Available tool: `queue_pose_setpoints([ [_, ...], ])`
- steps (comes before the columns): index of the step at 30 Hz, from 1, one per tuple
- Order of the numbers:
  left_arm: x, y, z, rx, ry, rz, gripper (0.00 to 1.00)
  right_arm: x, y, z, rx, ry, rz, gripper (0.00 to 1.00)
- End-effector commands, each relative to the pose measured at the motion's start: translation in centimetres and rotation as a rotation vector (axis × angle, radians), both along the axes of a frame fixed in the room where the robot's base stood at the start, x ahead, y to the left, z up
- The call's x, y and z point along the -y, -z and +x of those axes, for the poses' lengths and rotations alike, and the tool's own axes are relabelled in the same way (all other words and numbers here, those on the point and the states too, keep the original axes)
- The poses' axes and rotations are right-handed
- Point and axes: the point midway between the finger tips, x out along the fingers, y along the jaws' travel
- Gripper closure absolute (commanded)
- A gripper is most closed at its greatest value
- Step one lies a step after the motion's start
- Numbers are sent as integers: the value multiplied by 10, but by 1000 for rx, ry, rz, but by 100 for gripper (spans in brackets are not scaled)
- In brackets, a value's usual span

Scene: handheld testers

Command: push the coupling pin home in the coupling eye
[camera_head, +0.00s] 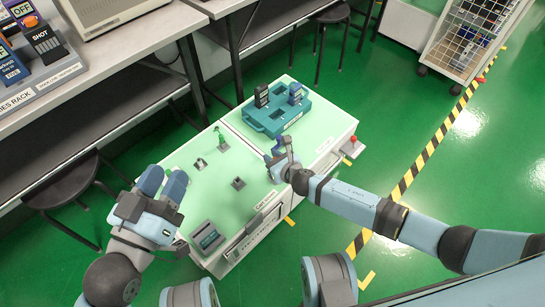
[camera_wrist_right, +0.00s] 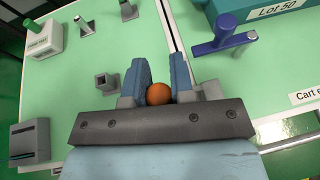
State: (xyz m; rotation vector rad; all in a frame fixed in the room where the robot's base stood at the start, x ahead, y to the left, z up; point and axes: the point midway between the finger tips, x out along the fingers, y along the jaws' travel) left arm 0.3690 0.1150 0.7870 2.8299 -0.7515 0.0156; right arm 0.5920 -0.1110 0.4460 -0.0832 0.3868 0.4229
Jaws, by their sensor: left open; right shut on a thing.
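My right gripper (camera_wrist_right: 160,82) is shut on the coupling pin (camera_wrist_right: 158,95). Only the pin's round orange end shows between the blue fingers in the right wrist view; its lower part is hidden. In the head view this gripper (camera_head: 280,165) is over the front part of the green-topped cart (camera_head: 205,190), near the seam. I cannot make out the coupling eye, nor how deep the pin sits. My left gripper (camera_head: 163,184) is open and empty above the cart's left end.
A teal tray (camera_head: 270,120) holds testers at the cart's far right. A blue-handled lever (camera_wrist_right: 224,30) stands right of my right gripper. Sockets (camera_wrist_right: 106,84), a green-topped post (camera_wrist_right: 45,36) and a grey device (camera_head: 207,237) stand on the left part. A bench (camera_head: 130,45) runs behind.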

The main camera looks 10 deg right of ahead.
Motion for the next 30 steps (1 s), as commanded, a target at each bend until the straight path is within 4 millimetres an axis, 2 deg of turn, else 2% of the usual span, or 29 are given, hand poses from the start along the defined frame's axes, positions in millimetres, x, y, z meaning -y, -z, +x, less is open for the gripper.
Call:
queue_pose_setpoints([
  [30,0,19,0,0,0,-1,58,0,24,0,0,0,0,100],
])
